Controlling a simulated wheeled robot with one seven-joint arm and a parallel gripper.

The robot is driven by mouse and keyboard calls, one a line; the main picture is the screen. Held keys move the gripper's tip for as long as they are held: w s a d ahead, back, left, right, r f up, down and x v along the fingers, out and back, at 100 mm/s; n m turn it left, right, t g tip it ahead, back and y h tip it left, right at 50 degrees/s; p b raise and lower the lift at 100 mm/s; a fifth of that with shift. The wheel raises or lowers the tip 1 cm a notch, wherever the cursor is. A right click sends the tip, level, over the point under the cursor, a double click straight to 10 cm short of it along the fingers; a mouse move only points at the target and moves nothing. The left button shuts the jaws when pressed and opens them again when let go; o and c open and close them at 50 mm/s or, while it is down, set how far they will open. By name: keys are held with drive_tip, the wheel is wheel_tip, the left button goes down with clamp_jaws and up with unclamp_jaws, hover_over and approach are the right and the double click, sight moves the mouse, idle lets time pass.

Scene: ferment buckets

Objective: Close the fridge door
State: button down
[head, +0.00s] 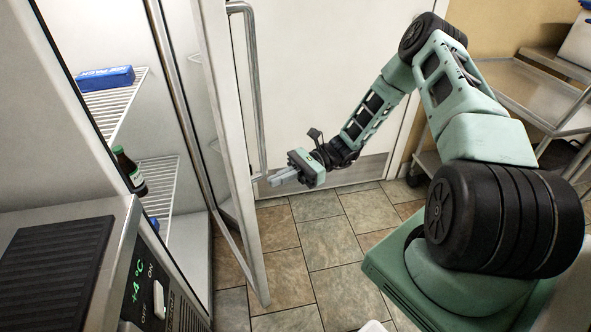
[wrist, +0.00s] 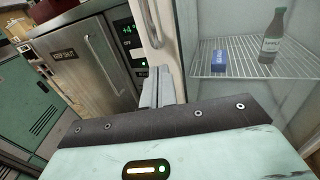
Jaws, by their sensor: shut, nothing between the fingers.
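The fridge door (head: 226,150) stands open in the head view, seen nearly edge-on, with a pale frame and a glass pane. A long metal handle (head: 256,90) runs down its right side. The open fridge interior (head: 190,235) is to the left of the door. My gripper (head: 275,179) is shut and empty, just right of the door near the handle's lower end; I cannot tell whether it touches. In the wrist view, its closed fingers (wrist: 156,86) point towards a pale upright strip beside the fridge interior.
Wire shelves (wrist: 240,62) hold a blue box (head: 105,78) and a dark bottle (head: 130,171). A steel unit (wrist: 85,65) with a "KEEP SHUT" label and green display stands beside the fridge. A steel cart (head: 530,95) is at the right. Tiled floor (head: 315,240) is clear below my gripper.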

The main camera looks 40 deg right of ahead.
drive_tip(key=shift+w+a, duration=0.15)
drive_tip(key=shift+a, duration=2.35)
